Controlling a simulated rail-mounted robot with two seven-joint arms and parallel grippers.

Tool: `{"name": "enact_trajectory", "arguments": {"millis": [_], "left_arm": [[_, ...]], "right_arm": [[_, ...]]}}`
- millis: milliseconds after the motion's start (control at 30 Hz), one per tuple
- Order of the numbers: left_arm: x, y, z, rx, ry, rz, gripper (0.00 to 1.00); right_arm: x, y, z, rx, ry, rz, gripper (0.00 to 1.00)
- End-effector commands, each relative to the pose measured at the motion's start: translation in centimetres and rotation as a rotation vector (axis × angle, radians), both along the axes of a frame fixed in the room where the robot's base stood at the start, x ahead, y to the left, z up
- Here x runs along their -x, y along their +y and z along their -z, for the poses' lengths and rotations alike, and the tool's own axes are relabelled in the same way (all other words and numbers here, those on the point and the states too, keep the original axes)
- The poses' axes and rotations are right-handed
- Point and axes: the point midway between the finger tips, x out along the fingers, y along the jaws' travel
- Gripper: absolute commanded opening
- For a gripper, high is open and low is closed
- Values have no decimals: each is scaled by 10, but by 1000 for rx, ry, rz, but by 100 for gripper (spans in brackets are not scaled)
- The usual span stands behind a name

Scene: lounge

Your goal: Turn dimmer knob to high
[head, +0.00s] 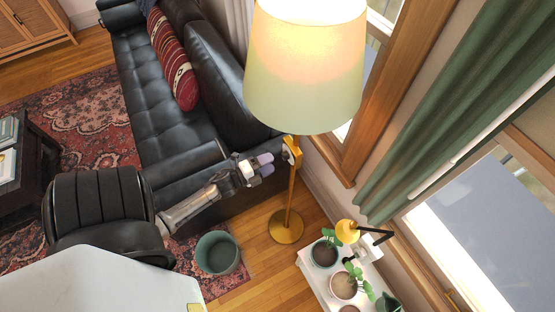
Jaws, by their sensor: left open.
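A floor lamp with a glowing cream shade (305,75) stands right of the sofa, on a brass pole (291,190) and round base (286,227). A small pale and brass fitting (291,152) shows on the pole just below the shade. It may hold the dimmer knob, but the knob and its setting are too small to make out. My left gripper (266,164) reaches in from the left, with its purple-grey fingertips apart and pointing at the pole. It is empty and a little left of the fitting; I cannot tell whether it touches. My right gripper is out of view.
A black leather sofa (153,105) with a red striped cushion (172,60) lies behind my arm. A green bin (217,253) stands on the floor left of the lamp base. A white plant stand (315,277) and a green curtain (447,110) are at right.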

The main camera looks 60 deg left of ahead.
Motion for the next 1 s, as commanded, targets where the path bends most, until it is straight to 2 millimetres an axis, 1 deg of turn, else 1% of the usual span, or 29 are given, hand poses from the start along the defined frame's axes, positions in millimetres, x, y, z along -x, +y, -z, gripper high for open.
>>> {"name": "enact_trajectory", "arguments": {"millis": [33, 200, 300, 433, 633, 1000], "left_arm": [[12, -1, 2, 0, 3, -1, 59], [44, -2, 2, 1, 2, -2, 59], [60, -3, 2, 1, 2, -1, 59], [75, -3, 1, 1, 1, -1, 59], [86, -4, 0, 1, 0, 0, 59], [88, -3, 0, 0, 0, 0, 59]], "right_arm": [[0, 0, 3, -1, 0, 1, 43], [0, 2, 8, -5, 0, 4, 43], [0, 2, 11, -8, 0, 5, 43], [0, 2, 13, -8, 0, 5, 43], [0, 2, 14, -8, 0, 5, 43], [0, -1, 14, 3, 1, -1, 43]]}}
